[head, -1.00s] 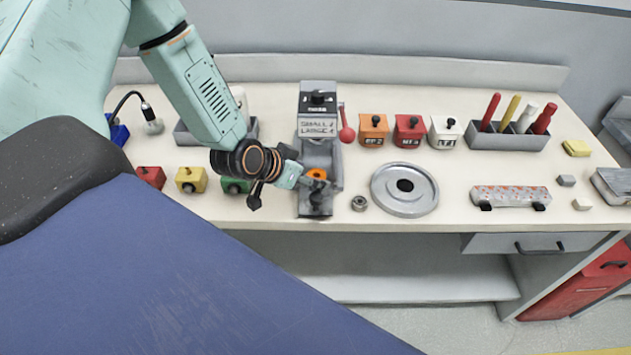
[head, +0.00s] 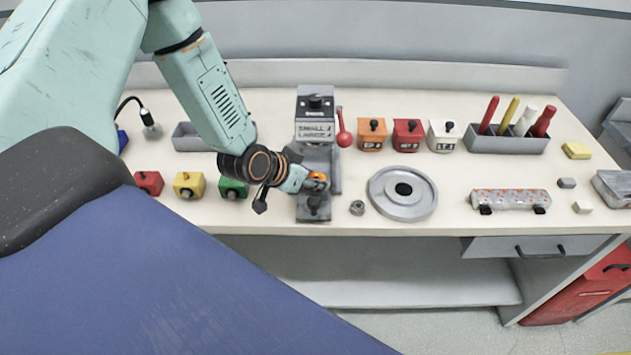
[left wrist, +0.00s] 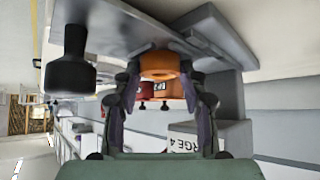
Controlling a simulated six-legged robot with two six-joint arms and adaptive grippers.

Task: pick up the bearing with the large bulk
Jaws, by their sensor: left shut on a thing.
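An orange, round bearing (head: 318,177) is at the grey press (head: 314,104), in front of its column. In the left wrist view the orange bearing (left wrist: 159,65) sits between my fingertips. My left gripper (head: 310,183) is shut on it, and the fingers hide part of its sides. Whether it still touches the press is hard to tell. A smaller grey metal bearing (head: 357,208) lies on the bench to the right of the press base. My right gripper is not in view.
The press has a red-knobbed lever (head: 344,139) at its right. A large grey disc (head: 403,193) lies right of the small bearing. Red, yellow and green boxes (head: 188,185) stand left. Orange, red and white bins (head: 407,135) stand behind. The front bench edge is close.

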